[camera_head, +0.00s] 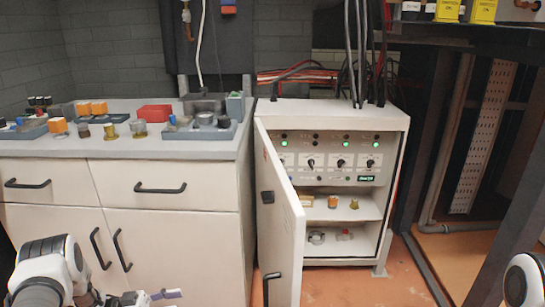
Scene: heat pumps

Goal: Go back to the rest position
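My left arm comes in at the bottom left, in front of the counter's drawers and doors. My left gripper (152,298) is low at the bottom edge and partly cut off, so its finger opening cannot be made out. A white rounded part of my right arm shows at the bottom right edge, but its gripper is out of view. The white cabinet (340,113) stands in the middle with its door (282,225) swung open toward me. Its panel has green lights and several knobs. Small orange and brass parts sit on its shelf (355,209).
A counter (220,150) on the left carries grey trays, orange blocks, a red box (154,113) and brass fittings. The open door juts out beside the counter. A dark rack (470,40) with yellow boxes stands right. The orange floor (405,280) right of the cabinet is clear.

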